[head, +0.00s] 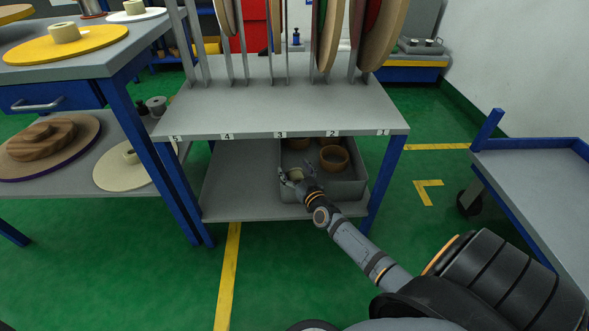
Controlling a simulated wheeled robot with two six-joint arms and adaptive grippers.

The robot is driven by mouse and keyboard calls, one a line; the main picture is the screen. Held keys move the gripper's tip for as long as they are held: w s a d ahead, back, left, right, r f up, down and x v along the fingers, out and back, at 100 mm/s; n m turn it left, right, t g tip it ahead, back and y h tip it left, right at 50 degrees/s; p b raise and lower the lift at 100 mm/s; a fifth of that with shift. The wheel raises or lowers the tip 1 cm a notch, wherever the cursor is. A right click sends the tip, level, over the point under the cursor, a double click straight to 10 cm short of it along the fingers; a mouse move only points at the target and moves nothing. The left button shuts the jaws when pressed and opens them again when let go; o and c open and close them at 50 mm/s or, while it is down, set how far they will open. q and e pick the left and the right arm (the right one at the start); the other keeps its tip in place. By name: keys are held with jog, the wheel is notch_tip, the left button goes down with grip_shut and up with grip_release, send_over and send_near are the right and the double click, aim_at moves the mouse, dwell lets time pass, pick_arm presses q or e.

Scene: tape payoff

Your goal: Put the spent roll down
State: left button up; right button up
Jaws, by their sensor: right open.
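My right gripper (291,175) is open, reaching into a grey bin (348,189) on the lower shelf of the numbered rack. A small cream roll or core (296,173) sits at the bin's left side, by the open fingers. The fingers partly hide it, and I cannot tell whether they touch it. A brown ring-shaped roll (334,158) lies in the bin to the right, with more brown rolls behind it, partly hidden by the upper shelf. My left gripper is not in view.
The rack's upper shelf (260,112) overhangs the bin, and blue legs (387,182) stand at its sides. The lower shelf (240,185) is bare left of the bin. A workbench with discs (68,44) is at left; a grey cart (545,180) is at right.

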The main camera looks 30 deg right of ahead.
jog(key=s+a+p, duration=0.2)
jog(key=s+p, duration=0.3)
jog(key=s, duration=0.7)
jog(key=shift+r+p, duration=0.3)
jog(key=shift+r, duration=0.05)
